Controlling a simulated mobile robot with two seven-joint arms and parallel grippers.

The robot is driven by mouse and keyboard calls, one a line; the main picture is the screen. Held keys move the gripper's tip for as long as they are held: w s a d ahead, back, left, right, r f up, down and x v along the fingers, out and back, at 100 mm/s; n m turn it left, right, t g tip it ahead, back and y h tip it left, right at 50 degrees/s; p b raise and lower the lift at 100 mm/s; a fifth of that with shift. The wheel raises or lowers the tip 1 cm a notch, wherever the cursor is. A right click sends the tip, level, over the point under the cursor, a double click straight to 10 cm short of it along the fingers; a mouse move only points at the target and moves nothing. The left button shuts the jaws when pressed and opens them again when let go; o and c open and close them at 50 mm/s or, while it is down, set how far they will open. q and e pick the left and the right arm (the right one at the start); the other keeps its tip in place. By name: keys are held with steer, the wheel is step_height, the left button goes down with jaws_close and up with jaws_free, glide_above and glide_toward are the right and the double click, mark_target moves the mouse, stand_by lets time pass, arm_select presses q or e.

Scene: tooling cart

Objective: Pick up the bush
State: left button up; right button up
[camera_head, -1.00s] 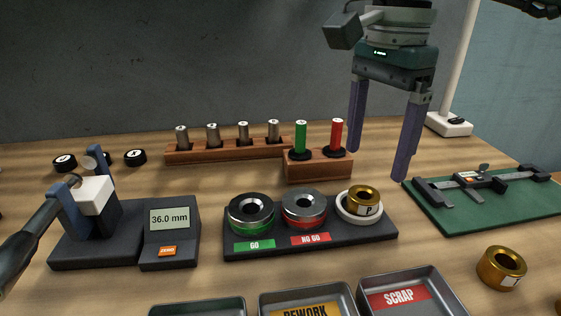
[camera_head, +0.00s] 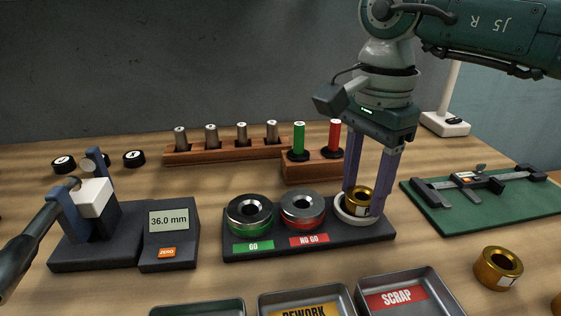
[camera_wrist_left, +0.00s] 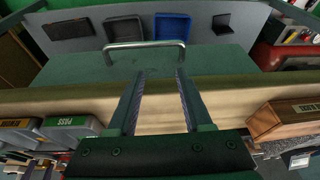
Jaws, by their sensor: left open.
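A brass bush (camera_head: 357,199) sits in a white ring (camera_head: 354,221) at the right end of the dark gauge base. My right gripper (camera_head: 363,209) reaches down over it from above, one finger on each side of the bush. The right finger hides part of it. I cannot tell whether the fingers touch it. Another brass bush (camera_head: 497,267) lies on the bench at the lower right. My left gripper (camera_wrist_left: 160,75) is open and empty in the left wrist view, its fingers apart in front of a green surface with a metal handle.
GO (camera_head: 250,211) and NO GO (camera_head: 303,208) ring gauges stand left of the white ring. Wooden pin racks (camera_head: 225,150) are behind. A caliper on a green mat (camera_head: 480,210) lies right. Rework and scrap trays (camera_head: 410,285) are in front. A 36.0 mm gauge (camera_head: 169,235) stands left.

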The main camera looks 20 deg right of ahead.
jaws_close()
steer(key=shift+r, duration=0.1)
stand_by(0.4)
